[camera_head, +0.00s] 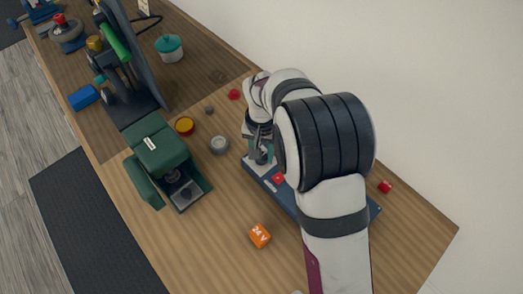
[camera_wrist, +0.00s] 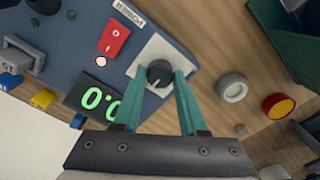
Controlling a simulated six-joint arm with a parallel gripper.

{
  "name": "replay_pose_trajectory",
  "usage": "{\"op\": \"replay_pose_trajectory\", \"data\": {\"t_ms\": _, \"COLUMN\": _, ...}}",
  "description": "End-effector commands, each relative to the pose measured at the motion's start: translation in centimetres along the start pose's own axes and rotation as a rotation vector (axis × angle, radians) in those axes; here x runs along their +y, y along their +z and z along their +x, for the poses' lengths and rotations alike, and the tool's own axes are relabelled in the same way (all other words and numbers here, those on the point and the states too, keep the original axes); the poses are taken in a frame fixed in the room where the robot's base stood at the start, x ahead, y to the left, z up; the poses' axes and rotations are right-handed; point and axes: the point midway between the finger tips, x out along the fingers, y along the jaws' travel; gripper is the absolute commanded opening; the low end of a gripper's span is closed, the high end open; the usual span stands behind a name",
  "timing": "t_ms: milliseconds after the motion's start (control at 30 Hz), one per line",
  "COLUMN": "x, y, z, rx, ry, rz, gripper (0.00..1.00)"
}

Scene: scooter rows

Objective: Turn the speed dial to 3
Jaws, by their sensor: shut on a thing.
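The speed dial (camera_wrist: 159,73) is a black round knob on a white square plate (camera_wrist: 150,50) on a blue panel (camera_wrist: 75,45). A pale pointer line shows on the knob, towards the bottom of the wrist view. My gripper (camera_wrist: 161,77) has its two teal fingers on either side of the knob, shut on it. A display (camera_wrist: 92,100) beside it shows green digits, a 0 and part of another, cut by a finger. I cannot read scale marks around the dial. In the head view my gripper (camera_head: 260,152) is over the blue panel (camera_head: 253,168), and the dial is hidden.
A red rocker switch (camera_wrist: 114,36) and a small white-ringed red lamp (camera_wrist: 101,61) sit near the dial. A grey round part (camera_head: 219,145), a yellow-and-red round part (camera_head: 185,126) and a green machine (camera_head: 160,145) stand left of the panel. An orange 24 V block (camera_head: 260,236) lies in front.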

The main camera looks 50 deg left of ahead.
Motion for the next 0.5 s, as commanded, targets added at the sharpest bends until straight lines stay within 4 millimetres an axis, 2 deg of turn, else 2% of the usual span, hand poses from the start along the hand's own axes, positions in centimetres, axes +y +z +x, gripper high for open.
{"op": "replay_pose_trajectory", "data": {"t_ms": 167, "x": -0.01, "y": 0.04, "z": -0.09, "rx": -0.001, "ry": 0.0, "rz": 0.001, "gripper": 0.0}}
{"op": "replay_pose_trajectory", "data": {"t_ms": 200, "x": -0.01, "y": 0.04, "z": -0.09, "rx": -0.001, "ry": 0.0, "rz": 0.001, "gripper": 0.49}}
{"op": "replay_pose_trajectory", "data": {"t_ms": 333, "x": -0.01, "y": 0.03, "z": -0.06, "rx": -0.001, "ry": 0.0, "rz": 0.0, "gripper": 0.72}}
{"op": "replay_pose_trajectory", "data": {"t_ms": 500, "x": 0.0, "y": 0.01, "z": -0.03, "rx": -0.001, "ry": 0.0, "rz": 0.0, "gripper": 0.72}}
